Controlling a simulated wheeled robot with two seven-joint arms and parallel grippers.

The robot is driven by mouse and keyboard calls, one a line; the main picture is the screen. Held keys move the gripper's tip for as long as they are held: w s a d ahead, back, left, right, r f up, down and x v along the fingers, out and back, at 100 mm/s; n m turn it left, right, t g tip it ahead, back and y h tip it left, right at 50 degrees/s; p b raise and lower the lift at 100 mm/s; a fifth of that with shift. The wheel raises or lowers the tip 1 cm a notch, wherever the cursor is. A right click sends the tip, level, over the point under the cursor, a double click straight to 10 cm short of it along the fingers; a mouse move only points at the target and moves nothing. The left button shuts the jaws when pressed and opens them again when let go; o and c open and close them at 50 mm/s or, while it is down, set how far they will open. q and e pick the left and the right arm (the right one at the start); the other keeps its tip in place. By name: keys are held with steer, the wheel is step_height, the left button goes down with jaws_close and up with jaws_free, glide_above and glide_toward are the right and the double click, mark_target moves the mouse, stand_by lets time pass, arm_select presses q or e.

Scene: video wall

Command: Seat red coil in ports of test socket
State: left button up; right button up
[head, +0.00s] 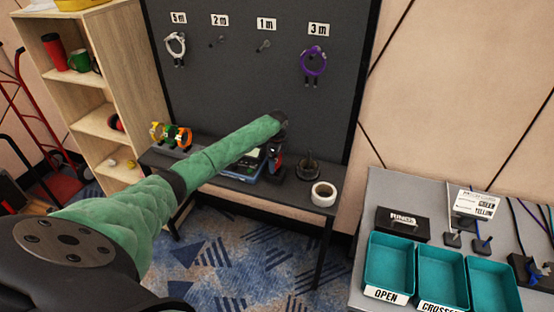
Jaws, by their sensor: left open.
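My left arm reaches across from the lower left to the bench at the board. My left gripper (275,157) points down from the dark wrist and is open; its fingertips are small and dark. A small red patch (272,166) shows at the fingers; I cannot tell whether it is the red coil. A blue-edged device with a dark face (248,170) lies on the bench beside the gripper, partly behind my arm. No test socket ports can be made out. My right gripper is not in view.
On the dark board (240,85), a white coil (176,45) and a purple coil (313,62) hang; two pegs are bare. Yellow, green and orange coils (172,135) and a white roll (323,194) sit on the bench. Teal bins (391,262) stand on the right table.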

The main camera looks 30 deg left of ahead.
arm_select(q)
steer(key=shift+r+b, duration=0.3)
steer(key=shift+r, duration=0.1)
step_height(320, 180, up, 3)
steer(key=shift+f+b, duration=0.15)
steer(key=shift+b, duration=0.45)
step_height(320, 180, up, 3)
steer(key=shift+b, duration=0.55)
steer(key=shift+r, duration=0.65)
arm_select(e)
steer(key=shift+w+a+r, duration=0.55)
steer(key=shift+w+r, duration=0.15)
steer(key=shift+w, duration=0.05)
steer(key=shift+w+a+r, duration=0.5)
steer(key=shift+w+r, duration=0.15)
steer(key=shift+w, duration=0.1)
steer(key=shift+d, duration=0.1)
